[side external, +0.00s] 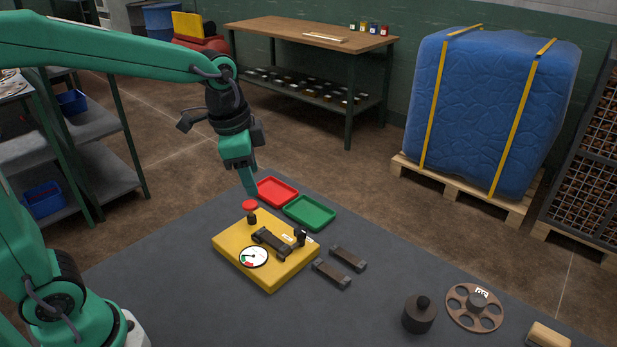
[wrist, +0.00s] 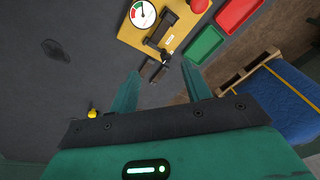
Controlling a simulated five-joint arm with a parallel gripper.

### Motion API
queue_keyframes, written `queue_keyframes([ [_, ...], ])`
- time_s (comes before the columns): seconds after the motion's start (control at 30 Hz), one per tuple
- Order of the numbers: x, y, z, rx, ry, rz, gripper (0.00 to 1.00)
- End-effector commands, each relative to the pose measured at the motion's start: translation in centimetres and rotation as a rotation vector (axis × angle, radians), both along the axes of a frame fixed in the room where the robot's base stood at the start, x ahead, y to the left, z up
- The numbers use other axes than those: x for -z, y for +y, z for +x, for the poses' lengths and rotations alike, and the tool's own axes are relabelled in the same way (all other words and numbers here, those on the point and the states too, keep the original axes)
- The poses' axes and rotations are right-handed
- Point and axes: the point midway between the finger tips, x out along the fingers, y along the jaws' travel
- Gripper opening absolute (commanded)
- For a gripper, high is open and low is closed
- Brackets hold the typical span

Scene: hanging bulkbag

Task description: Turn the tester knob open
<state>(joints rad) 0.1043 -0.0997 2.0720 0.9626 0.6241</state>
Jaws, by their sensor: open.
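The tester is a yellow block (side external: 232,252) on the dark table, with a round white gauge (side external: 254,257) and a dark clamp-like fixture (side external: 272,241). A red round knob (side external: 250,205) on a black stem stands at its back left corner. In the wrist view the red knob (wrist: 200,5) is cut by the top edge, beside the gauge (wrist: 143,14). My gripper (side external: 251,190) points down just above and behind the red knob in the side view; I cannot tell the exact gap. In the wrist view its fingers (wrist: 160,87) are apart, with nothing between them.
A red tray (side external: 278,191) and a green tray (side external: 309,212) lie behind the tester. Two dark bars (side external: 340,265) lie at its right. A black weight (side external: 419,314), a brown holed disc (side external: 475,307) and a wooden block (side external: 547,335) are further right. The front table is clear.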

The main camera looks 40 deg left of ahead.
Motion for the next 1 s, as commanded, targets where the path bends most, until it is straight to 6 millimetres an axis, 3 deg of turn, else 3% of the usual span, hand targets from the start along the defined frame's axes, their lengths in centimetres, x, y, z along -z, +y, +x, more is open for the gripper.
queue_keyframes([
  [0.5, 6.8, -3.5, 7.3, 0.419, 0.159, 0.066, 0.48],
  [0.7, 8.7, -4.2, 8.5, 0.508, 0.191, 0.074, 0.48],
  [1.0, 9.1, -4.4, 8.8, 0.528, 0.196, 0.075, 0.48],
])
